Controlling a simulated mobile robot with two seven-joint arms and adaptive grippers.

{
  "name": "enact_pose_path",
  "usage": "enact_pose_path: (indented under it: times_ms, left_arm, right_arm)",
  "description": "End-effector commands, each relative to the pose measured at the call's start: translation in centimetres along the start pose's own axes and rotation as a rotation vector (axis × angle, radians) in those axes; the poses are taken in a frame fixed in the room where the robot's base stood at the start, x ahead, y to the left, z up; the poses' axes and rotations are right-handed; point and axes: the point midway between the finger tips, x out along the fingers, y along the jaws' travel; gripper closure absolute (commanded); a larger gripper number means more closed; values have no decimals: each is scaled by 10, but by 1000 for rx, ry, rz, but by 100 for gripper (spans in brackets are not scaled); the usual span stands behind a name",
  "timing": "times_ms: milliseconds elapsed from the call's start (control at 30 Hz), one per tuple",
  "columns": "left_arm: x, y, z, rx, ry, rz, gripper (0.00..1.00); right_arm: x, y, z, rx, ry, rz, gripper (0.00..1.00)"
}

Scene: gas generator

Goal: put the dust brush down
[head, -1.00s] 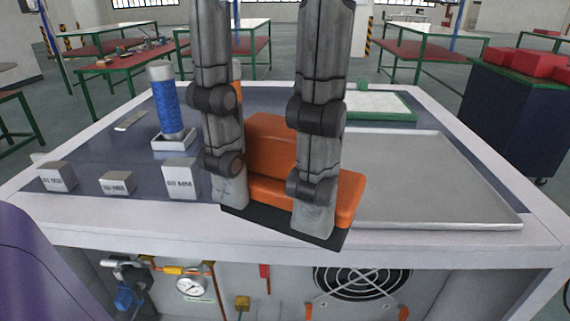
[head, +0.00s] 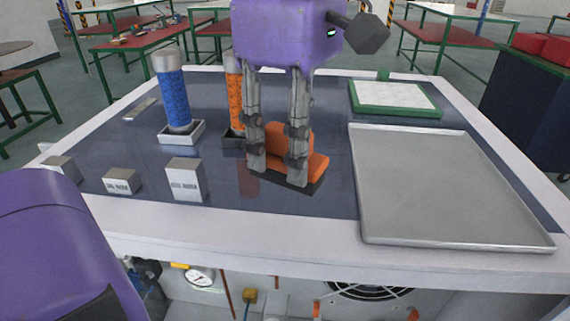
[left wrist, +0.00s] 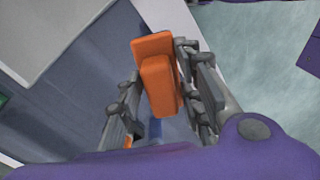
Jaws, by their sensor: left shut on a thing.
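The dust brush is an orange block-shaped thing with a dark base. In the head view it (head: 314,165) is over the dark tabletop, left of the grey tray. My left gripper (head: 277,172) points down and is shut on the brush, with grey fingers across its near side. The left wrist view shows the orange brush (left wrist: 157,75) between the two fingers (left wrist: 160,100). I cannot tell whether the brush's dark base touches the tabletop. My right gripper is not in view.
A flat grey tray (head: 455,195) lies on the right, with a green-framed white plate (head: 395,97) behind it. A blue cylinder (head: 174,98) and an orange cylinder (head: 236,95) stand behind and left of the brush. Grey blocks (head: 185,180) line the front left. Dark tabletop in front is bare.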

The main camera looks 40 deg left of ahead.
Motion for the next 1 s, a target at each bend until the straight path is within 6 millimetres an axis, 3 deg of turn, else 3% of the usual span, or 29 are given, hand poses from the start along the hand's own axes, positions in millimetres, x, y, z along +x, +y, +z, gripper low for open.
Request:
enact_pose_path:
  times_ms: [267, 533, 933, 967, 1000]
  left_arm:
    - [17, 12, -9, 0, 0, 0, 91]
    - [52, 17, -12, 0, 1, 0, 91]
    - [58, 17, -11, 1, 0, 1, 91]
    - [57, 17, -11, 0, 0, 1, 62]
    - [56, 17, -11, 0, 0, 2, 57]
  right_arm:
    - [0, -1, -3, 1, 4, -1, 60]
    - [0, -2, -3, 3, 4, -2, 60]
    - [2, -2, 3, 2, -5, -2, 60]
    - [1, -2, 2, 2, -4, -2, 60]
    - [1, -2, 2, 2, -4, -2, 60]
